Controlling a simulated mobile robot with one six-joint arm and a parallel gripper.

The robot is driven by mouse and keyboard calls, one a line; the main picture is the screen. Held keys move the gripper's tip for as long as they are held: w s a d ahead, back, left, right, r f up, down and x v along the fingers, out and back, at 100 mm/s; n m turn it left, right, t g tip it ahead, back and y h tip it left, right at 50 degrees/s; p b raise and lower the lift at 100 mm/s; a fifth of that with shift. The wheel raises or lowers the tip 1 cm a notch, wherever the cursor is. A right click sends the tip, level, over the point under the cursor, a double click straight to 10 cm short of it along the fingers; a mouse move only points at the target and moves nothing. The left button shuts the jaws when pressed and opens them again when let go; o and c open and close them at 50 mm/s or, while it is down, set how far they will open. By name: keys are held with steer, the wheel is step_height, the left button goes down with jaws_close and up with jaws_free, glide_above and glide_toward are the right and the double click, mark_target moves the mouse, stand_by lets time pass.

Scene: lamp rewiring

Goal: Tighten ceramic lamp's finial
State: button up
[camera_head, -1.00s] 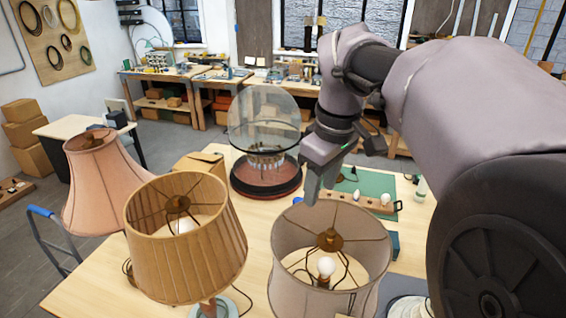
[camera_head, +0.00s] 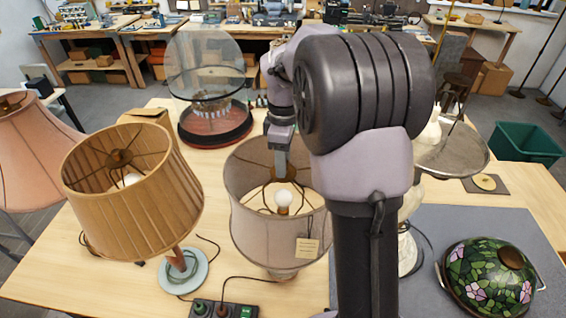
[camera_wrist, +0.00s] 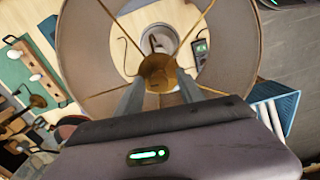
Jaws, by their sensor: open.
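A lamp with a grey-beige drum shade (camera_head: 250,225) stands in the middle of the table, with a paper tag on its side and a white bulb (camera_head: 284,198) inside. Its pale base (camera_head: 283,274) shows little, so I cannot tell if it is ceramic. In the wrist view the shade (camera_wrist: 237,40) surrounds a round brass hub (camera_wrist: 158,68) at its centre, where brass spokes meet; a separate finial is hard to make out. My gripper (camera_head: 281,172) points down at the shade's top opening. Its fingers (camera_wrist: 158,96) are open, one each side of the hub, with nothing held.
A pleated tan lamp (camera_head: 135,205) and a pink lamp (camera_head: 35,150) stand to the left. A glass dome (camera_head: 205,70) is behind. A stained-glass shade (camera_head: 490,280) lies on a grey mat (camera_head: 440,220) at right. A switch box (camera_head: 222,309) sits in front.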

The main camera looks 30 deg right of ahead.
steer(key=shift+w+f, duration=0.1)
steer(key=shift+f, duration=0.3)
jaws_close()
